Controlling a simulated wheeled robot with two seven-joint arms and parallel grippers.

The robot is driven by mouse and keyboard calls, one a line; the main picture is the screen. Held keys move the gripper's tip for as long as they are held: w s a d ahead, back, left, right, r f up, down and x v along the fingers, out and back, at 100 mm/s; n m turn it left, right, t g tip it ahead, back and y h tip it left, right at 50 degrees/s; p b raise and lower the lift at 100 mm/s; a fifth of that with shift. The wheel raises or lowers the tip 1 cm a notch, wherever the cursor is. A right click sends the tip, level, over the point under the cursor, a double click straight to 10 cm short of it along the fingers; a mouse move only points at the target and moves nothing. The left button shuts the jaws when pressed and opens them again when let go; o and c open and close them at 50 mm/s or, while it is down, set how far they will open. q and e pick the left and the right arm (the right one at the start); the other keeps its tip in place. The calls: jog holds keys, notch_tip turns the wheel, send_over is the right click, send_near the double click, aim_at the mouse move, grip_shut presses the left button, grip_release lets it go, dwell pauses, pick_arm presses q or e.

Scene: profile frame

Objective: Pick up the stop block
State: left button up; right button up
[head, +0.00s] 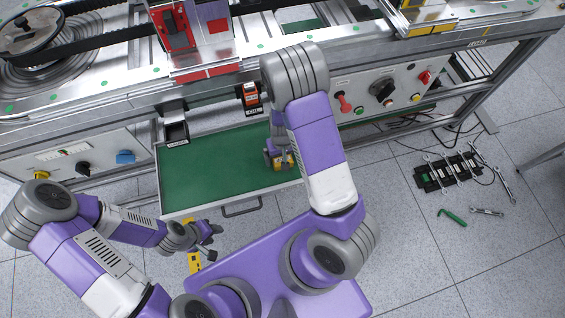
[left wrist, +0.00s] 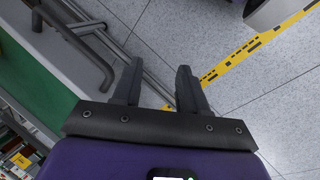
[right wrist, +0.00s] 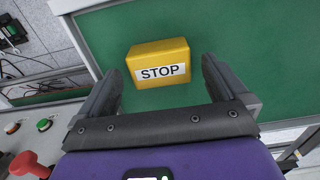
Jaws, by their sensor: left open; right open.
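The stop block is a yellow block (right wrist: 158,54) with a white label reading STOP. It lies on the green drawer floor (right wrist: 225,40) in the right wrist view. My right gripper (right wrist: 160,85) is open, with the block just ahead of and between its fingers, not gripped. In the head view the yellow block (head: 284,161) is partly hidden by my right gripper (head: 278,158), which is over the drawer's right part. My left gripper (head: 212,240) is open and empty in front of the drawer; its fingers (left wrist: 158,88) show over the floor in the left wrist view.
The open drawer (head: 205,178) has a handle (head: 241,208) in front. A control panel with a red knob (head: 343,102) stands right of my right arm. Wrenches on a black rack (head: 447,172) and a green tool (head: 452,217) lie on the floor. The drawer's left part is clear.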

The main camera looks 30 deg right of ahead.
notch_tip(320, 180, down, 2)
jog(key=shift+f+b, duration=0.25)
jog(key=shift+b, duration=0.1)
jog(key=shift+r, duration=0.1)
jog(key=c, duration=1.1)
notch_tip(320, 180, up, 10)
jog(key=p, duration=0.5)
